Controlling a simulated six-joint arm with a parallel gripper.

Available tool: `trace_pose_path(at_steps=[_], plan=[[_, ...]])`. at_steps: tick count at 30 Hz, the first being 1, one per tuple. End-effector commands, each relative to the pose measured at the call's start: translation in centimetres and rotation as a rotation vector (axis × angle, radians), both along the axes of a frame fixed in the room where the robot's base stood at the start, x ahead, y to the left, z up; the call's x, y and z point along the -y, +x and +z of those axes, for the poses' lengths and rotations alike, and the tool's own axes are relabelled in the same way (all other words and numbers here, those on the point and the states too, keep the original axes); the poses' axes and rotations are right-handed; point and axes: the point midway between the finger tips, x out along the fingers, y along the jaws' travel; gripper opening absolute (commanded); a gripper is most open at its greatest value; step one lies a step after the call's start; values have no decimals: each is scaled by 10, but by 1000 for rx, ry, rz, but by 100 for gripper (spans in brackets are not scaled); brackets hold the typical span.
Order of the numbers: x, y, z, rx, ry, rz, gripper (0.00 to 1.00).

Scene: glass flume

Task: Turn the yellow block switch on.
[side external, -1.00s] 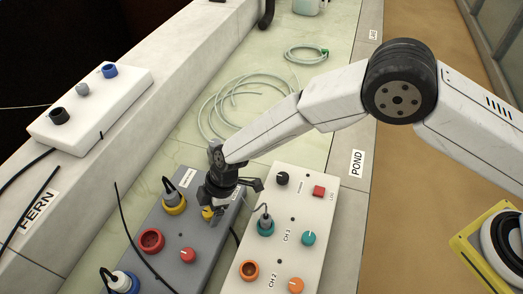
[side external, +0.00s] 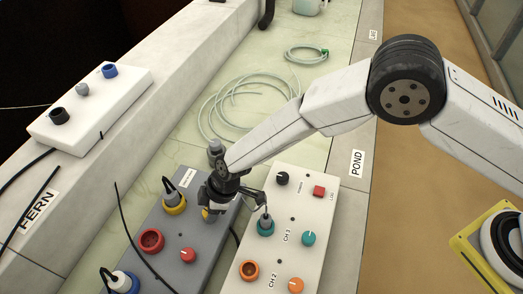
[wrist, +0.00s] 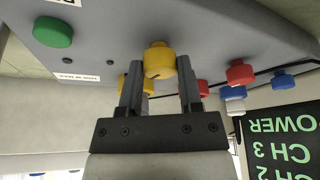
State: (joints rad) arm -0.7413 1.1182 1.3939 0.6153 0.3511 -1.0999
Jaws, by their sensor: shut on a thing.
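The yellow block switch is a round yellow knob (wrist: 158,59) on a grey control box (wrist: 185,30). In the wrist view, a dark mark shows on its near edge. My gripper (wrist: 158,75) is shut on the yellow knob, with one dark finger on each side of it. In the side view, my gripper (side external: 213,207) reaches down over the grey box (side external: 208,248) and hides most of the knob (side external: 206,215). I cannot tell the knob's exact setting.
A yellow-ringed plug (side external: 174,203), a red socket (side external: 151,240) and a red knob (side external: 188,255) share the grey box. A cream box (side external: 270,235) with knobs and a cabled plug stands close to the right. A white box (side external: 92,105) lies at left. Loose hose (side external: 245,100) lies behind.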

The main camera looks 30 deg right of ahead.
Motion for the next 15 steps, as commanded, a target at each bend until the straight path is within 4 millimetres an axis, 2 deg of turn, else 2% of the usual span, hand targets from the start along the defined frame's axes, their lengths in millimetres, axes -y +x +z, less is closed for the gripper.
trace_pose_path(at_steps=[6,15], plan=[[0,-1,0,0,0,-91,0],[0,-1,0,-1,1,-118,0]])
